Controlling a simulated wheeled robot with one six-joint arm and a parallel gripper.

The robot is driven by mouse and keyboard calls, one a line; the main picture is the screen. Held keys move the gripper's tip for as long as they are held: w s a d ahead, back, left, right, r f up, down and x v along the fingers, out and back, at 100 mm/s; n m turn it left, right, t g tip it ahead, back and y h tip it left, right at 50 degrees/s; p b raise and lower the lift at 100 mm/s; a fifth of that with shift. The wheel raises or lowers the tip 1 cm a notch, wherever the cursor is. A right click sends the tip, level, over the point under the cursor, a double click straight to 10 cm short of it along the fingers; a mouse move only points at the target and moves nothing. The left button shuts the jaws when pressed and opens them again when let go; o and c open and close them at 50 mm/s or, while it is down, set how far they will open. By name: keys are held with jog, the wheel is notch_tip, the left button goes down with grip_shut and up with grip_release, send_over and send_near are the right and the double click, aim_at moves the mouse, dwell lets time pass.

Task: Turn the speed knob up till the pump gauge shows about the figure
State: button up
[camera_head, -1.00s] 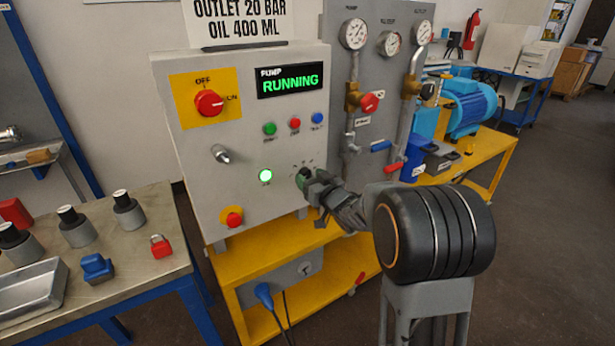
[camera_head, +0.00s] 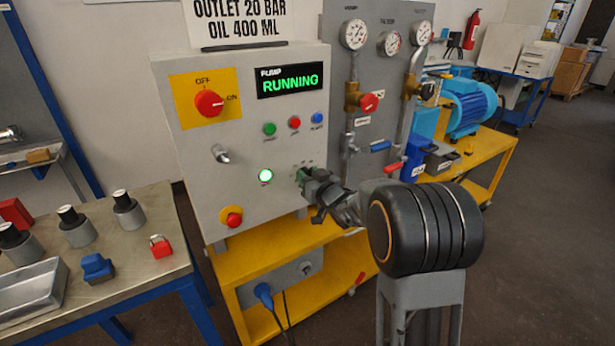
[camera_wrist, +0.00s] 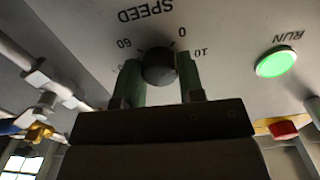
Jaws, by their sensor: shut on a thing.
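The black speed knob (camera_wrist: 159,66) is on the grey control panel (camera_head: 190,150), below the word SPEED, with figures such as 0, 10 and 60 around it. My gripper (camera_wrist: 160,82) has its green fingers on either side of the knob and is shut on it. In the head view my gripper (camera_head: 305,180) is at the panel's lower right and hides the knob. The pump gauge (camera_head: 354,35) is the left dial of three on the board; its needle is too small to read. The display (camera_head: 290,80) reads PUMP RUNNING. A sign (camera_head: 238,18) above reads OUTLET 20 BAR, OIL 400 ML.
The green RUN lamp (camera_wrist: 275,63) is lit beside the knob. A red stop button (camera_head: 231,217) sits lower left on the panel. Pipes and valve handles (camera_head: 369,102) stand close right of my gripper.

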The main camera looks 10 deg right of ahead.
jog(key=shift+c, duration=0.6)
jog(key=shift+m+p, duration=0.5)
jog(key=shift+m, duration=0.9)
jog(key=o, duration=0.9)
jog(key=shift+v, duration=6.95)
